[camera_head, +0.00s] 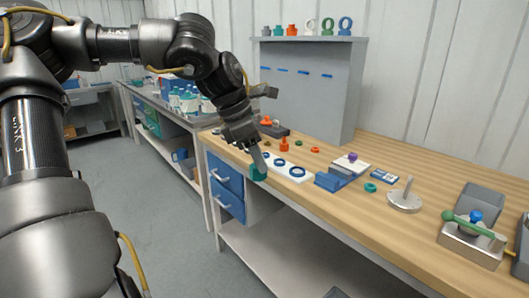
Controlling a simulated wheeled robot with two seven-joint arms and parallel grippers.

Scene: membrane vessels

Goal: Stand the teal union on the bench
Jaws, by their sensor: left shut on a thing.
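The teal union (258,173) is a short teal piece at the tip of my left gripper (257,164). The gripper reaches down from the upper left and is shut on it. In the picture the union overlaps the bench's front edge, by the blue drawers; I cannot tell whether it touches the bench. The wooden bench (400,228) runs from the middle to the lower right. My right gripper is out of view.
Beside the union lies a white strip (306,177) with dark blue rings. Further right are a blue block (328,182), a teal ring (370,188), a metal post on a round base (405,198) and a green-handled fixture (472,240). A grey panel (305,95) stands behind.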

